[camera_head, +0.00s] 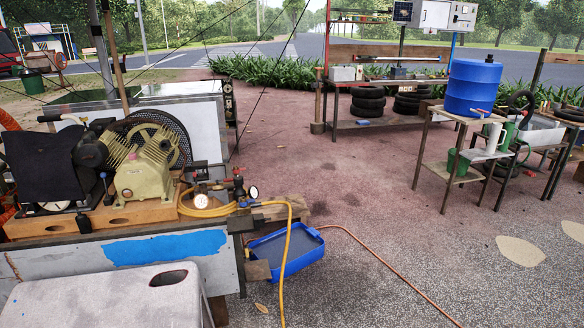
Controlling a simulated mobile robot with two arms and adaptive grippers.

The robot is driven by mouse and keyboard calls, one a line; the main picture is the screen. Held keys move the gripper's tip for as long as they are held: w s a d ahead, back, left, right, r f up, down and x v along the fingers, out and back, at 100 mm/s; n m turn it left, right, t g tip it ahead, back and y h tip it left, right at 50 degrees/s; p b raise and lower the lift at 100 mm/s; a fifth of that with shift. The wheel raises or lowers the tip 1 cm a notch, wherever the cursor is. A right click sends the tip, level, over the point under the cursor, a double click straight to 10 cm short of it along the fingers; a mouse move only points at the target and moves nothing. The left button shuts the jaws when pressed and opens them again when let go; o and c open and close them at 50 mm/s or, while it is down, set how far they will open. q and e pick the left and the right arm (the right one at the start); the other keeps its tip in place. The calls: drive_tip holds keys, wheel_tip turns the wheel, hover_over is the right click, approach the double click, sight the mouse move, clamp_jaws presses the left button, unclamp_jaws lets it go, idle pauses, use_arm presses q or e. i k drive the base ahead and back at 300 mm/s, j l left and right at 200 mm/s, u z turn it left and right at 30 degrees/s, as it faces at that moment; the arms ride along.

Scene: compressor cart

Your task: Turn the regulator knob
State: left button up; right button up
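The compressor (148,165), with a cream-coloured pump and a black fan guard, sits on a wooden cart (110,225) at the left. Neither of my grippers is in view, so nothing shows touching the fittings.
A yellow hose (289,250) hangs from the cart's right end. A blue tray (290,262) lies on the ground beside it. A pale surface with an oval hole (110,300) fills the lower left. A blue barrel (472,88) stands on a stand at right. The middle ground is clear.

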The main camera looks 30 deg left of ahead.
sight(238, 181)
drive_tip(key=i+l+u, duration=0.15)
drive_tip(key=i, duration=0.4)
drive_tip(key=i+l+u, duration=0.2)
drive_tip(key=i, duration=0.3)
drive_tip(key=i+u, duration=0.15)
drive_tip(key=u, duration=0.25)
drive_tip(key=i+l+u, duration=0.1)
drive_tip(key=u, duration=0.3)
drive_tip(key=i+l+u, duration=0.15)
drive_tip(key=u, duration=0.2)
drive_tip(key=i+l+u, duration=0.15)
drive_tip(key=u, duration=0.25)
